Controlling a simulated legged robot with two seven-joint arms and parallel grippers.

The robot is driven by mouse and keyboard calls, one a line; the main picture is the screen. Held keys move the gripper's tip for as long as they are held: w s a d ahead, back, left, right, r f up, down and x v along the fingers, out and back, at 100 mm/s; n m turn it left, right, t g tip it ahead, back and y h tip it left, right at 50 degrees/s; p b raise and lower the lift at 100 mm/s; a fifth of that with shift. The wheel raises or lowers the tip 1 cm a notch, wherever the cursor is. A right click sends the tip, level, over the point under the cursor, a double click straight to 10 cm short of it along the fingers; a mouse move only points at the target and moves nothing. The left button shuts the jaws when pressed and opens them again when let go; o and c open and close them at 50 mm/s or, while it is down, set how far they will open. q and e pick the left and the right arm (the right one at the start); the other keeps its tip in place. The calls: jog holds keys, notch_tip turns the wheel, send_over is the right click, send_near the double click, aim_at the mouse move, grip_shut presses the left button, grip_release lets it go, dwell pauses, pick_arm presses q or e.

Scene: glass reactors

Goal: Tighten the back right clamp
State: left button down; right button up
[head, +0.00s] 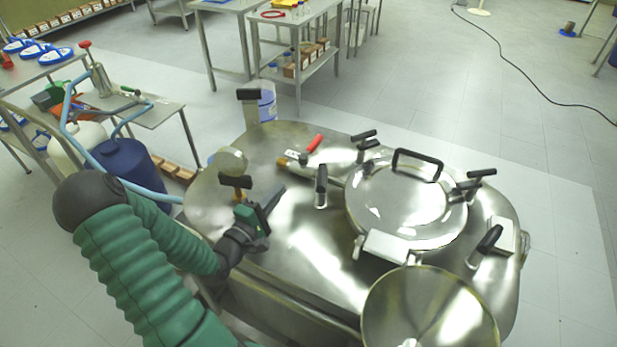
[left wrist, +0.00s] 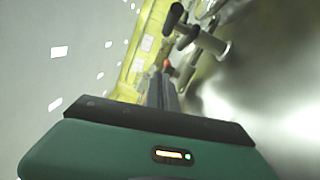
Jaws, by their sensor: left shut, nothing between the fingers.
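The steel reactor top (head: 310,255) carries a round lid (head: 400,208) with a black bar handle. Black-handled clamps stand around the lid's rim. The one at the back right (head: 475,180) has a short black T-handle and is fastened at the rim. Another stands at the back left (head: 366,146), and one at the left (head: 321,187). My left gripper (head: 278,197) is shut and empty above the left part of the reactor top, well apart from the lid and its clamps. In the left wrist view its fingers (left wrist: 164,90) point toward blurred black-handled fittings (left wrist: 185,35). My right gripper is out of view.
A black-handled valve (head: 236,182) stands close to my left gripper. A red-handled fitting (head: 312,146) lies beyond it. An open round cover (head: 430,310) rises at the front right. A front-right clamp (head: 488,241) leans at the edge. The middle of the top is bare.

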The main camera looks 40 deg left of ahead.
aim_at(321, 180)
pick_arm(q)
jog(key=w+d+r, duration=0.1)
jog(key=w, duration=0.9)
jog(key=shift+w+d, duration=0.2)
jog(key=shift+w, duration=0.15)
jog(key=shift+a, duration=0.2)
